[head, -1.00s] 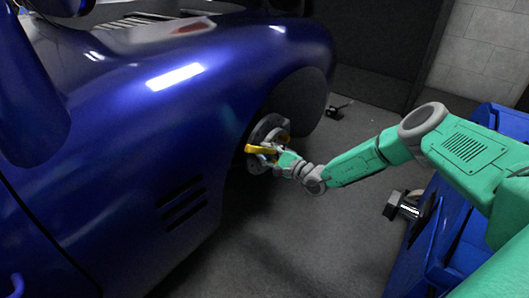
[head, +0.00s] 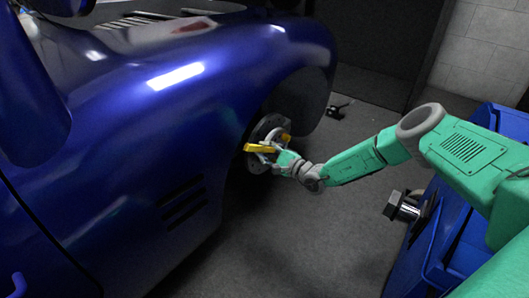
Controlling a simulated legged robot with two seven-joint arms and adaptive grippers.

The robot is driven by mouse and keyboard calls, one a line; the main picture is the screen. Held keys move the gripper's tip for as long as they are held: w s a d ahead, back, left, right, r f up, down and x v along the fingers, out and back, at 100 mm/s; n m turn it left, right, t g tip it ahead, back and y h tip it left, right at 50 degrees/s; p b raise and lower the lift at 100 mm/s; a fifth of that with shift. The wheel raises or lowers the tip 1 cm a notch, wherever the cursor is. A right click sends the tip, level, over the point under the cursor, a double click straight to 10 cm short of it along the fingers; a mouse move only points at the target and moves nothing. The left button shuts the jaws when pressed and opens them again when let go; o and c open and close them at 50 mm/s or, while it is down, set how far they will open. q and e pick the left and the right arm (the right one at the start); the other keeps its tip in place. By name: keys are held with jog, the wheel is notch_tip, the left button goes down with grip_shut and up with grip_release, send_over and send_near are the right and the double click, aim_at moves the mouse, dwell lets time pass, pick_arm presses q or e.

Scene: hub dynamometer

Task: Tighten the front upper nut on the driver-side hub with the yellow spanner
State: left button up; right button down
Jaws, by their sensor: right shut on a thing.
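The driver-side hub (head: 266,128) is a grey disc inside the wheel arch of the blue car. The yellow spanner (head: 259,148) lies across the face of the hub. My right gripper (head: 277,157) is shut on the spanner at the hub. The front upper nut is too small and too covered to make out, so I cannot tell whether the spanner sits on it. My left gripper is not in view.
The blue car body (head: 150,120) fills the left side. A blue dynamometer unit (head: 440,235) with a grey shaft end (head: 400,206) stands at the right. Grey floor (head: 290,240) lies clear between them. A small dark object (head: 338,106) is on the floor behind.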

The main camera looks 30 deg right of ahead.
jog(key=shift+x, duration=1.2)
jog(key=shift+d+r, duration=0.1)
jog(key=shift+r, duration=0.05)
jog(key=shift+w+d+r+m, duration=0.2)
jog(key=shift+d+r+m, duration=0.3)
jog(key=shift+r+m, duration=0.15)
jog(key=shift+w+d+r+m, duration=0.25)
jog(key=shift+d+r+m, duration=0.3)
jog(key=shift+m, duration=0.2)
jog(key=d+r+m, duration=0.1)
jog(key=w+d+r+m, duration=0.1)
jog(key=shift+d+m, duration=0.3)
jog(key=shift+d, duration=0.05)
